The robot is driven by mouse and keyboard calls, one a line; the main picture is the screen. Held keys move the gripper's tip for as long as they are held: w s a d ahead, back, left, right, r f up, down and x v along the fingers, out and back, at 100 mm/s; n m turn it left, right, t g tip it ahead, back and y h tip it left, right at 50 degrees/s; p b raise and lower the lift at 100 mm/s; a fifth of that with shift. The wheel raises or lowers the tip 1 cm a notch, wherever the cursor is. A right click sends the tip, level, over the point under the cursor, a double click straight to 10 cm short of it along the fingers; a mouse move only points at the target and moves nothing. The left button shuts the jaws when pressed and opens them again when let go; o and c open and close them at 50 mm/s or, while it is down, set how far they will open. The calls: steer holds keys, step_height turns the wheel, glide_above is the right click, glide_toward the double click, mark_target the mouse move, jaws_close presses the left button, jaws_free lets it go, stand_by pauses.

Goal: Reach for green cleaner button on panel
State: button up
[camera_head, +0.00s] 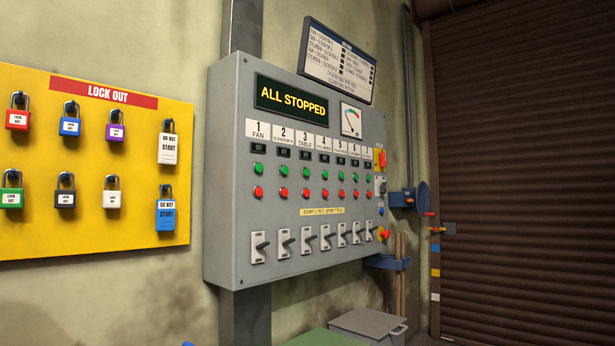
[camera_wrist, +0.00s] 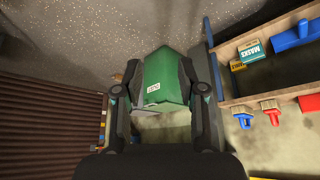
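The grey control panel (camera_head: 225,150) is on the wall in the head view, its display reading "ALL STOPPED". A row of green buttons (camera_head: 307,171) runs above a row of red buttons (camera_head: 306,192), under numbered labels. The labels toward the right are too small to read, so I cannot tell which green button is the cleaner's. My gripper (camera_wrist: 160,90) shows only in the wrist view, its two fingers spread wide apart with nothing held. The panel is not in the wrist view. A green box-like thing (camera_wrist: 162,82) with a white label shows beyond the fingers.
A yellow lockout board (camera_head: 90,170) with several padlocks hangs left of the panel. Selector switches (camera_head: 308,238) line the panel's lower part. A grey bin (camera_head: 368,325) stands below. A shelf (camera_wrist: 262,100) with tools is at right in the wrist view.

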stand_by(0.3)
jaws_close()
stand_by(1.1)
